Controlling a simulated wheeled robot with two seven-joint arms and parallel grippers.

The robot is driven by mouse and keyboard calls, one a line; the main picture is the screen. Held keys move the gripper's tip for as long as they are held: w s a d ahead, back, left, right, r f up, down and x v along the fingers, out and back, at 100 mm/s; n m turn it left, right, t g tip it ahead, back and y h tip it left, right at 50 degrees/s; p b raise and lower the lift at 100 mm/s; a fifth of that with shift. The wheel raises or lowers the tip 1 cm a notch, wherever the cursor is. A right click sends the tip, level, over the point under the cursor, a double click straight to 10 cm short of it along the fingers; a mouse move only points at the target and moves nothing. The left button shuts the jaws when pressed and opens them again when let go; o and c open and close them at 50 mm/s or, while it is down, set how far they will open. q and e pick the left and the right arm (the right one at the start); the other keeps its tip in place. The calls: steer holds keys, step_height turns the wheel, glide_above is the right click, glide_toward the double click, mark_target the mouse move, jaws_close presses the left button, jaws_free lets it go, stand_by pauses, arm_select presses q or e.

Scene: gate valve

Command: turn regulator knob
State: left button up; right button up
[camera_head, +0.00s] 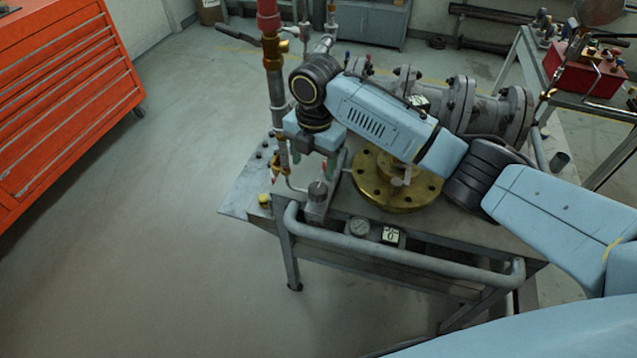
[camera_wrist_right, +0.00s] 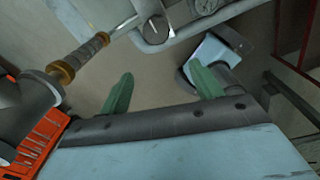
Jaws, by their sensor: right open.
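The regulator knob (camera_head: 318,191) is a small dark grey cylinder on a block at the workbench's front left. In the right wrist view, its round top (camera_wrist_right: 156,28) shows a pale line across it, beyond the fingertips. My right gripper (camera_head: 311,162) hangs above the knob in the head view, its jaws partly hidden by the wrist. In the right wrist view, its two green fingers (camera_wrist_right: 157,73) are spread apart with nothing between them. The fingers appear apart from the knob. My left gripper is not in view.
A vertical pipe with a red top (camera_head: 268,25) rises left of my right gripper. A brass flange (camera_head: 378,190), a gauge (camera_head: 359,227) and a front rail (camera_head: 400,250) are nearby. An orange tool cabinet (camera_head: 60,90) stands left; the floor between is clear.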

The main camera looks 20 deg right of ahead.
mark_target(319, 187)
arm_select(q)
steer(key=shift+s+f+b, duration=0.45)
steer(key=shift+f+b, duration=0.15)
arm_select(e)
steer(key=shift+n, duration=0.5)
steer(key=f, duration=0.3)
steer(key=w+d+f, duration=0.1)
steer(key=f, duration=0.3)
steer(key=w+f, duration=0.1)
steer(key=f, duration=0.2)
steer(key=shift+w+d+f, duration=0.1)
steer(key=shift+d+f, duration=0.3)
steer(key=shift+c, duration=0.4)
steer(key=c, duration=0.9)
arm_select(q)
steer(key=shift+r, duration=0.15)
arm_select(e)
steer(key=shift+r, duration=0.1)
